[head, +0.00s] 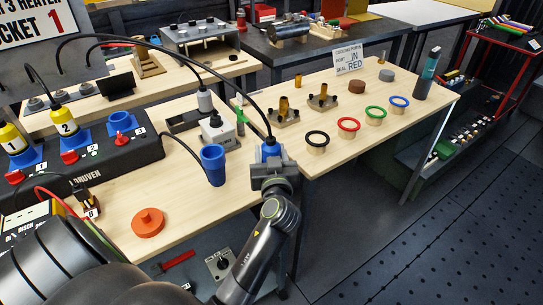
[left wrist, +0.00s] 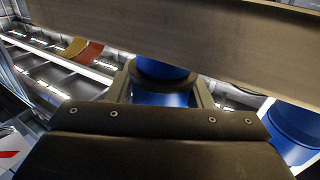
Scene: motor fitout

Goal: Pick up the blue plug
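The blue plug (head: 268,150) is at the tip of my left gripper (head: 270,166), near the gap between the two tables. A black cable rises from it and arches back to the left. In the left wrist view the blue plug (left wrist: 160,98), with a dark ring around it, sits between the two fingers of my left gripper (left wrist: 162,92), which look closed on its sides. Its lower end is hidden in the head view. A second blue part, a hollow blue cylinder (head: 213,166), stands left of my gripper with a cable to it. My right gripper is not in view.
An orange round part (head: 148,222) lies on the left table. A black socket box (head: 105,160) with yellow plugs stands behind it. The right table holds black, red (head: 348,126), green and blue rings and a dark bottle (head: 428,72). A grey box (head: 217,132) stands behind the cylinder.

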